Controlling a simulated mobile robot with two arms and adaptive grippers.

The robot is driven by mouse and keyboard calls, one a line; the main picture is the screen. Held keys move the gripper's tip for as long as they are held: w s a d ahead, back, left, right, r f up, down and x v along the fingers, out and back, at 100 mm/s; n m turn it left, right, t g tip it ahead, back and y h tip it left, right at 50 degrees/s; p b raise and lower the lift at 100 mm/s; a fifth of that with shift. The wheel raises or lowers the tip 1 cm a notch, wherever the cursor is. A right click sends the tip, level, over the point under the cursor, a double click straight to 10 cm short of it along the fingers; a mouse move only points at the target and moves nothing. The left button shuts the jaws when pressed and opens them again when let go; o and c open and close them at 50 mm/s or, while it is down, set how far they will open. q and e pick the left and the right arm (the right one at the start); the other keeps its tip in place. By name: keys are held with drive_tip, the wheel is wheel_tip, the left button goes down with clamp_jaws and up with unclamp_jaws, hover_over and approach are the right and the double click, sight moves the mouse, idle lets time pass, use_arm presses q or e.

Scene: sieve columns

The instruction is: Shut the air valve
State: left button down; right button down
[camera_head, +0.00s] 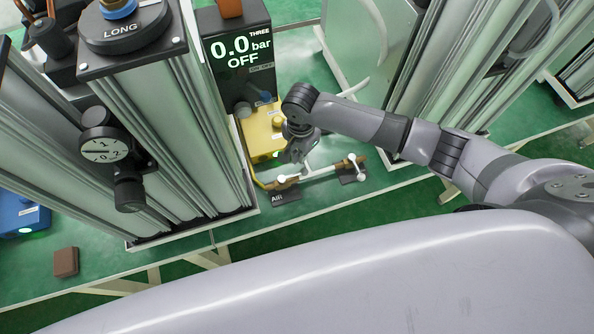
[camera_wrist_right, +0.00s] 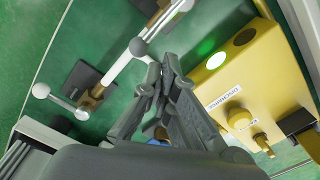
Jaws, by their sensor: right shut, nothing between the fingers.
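The air valve (camera_head: 285,181) is a brass fitting by a black plate marked AIR (camera_head: 278,198), at the left end of a pale pipe (camera_head: 318,174) in the head view. A second brass valve (camera_head: 355,161) with a white ball-ended lever sits at the right end. My right gripper (camera_head: 292,157) is just beyond the pipe, beside the yellow box. The air valve's lever position is hard to tell. My left gripper is not in view.
A yellow box (camera_head: 261,133) stands beyond the pipe; its green light (camera_wrist_right: 207,47) shows in the wrist view. A black display (camera_head: 236,55) reads 0.0 bar, OFF. Tall columns with a dial (camera_head: 103,150) stand left. A brown block (camera_head: 66,262) lies at lower left.

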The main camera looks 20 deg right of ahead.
drive_tip(key=shift+f+b, duration=0.3)
drive_tip(key=shift+f, duration=1.4)
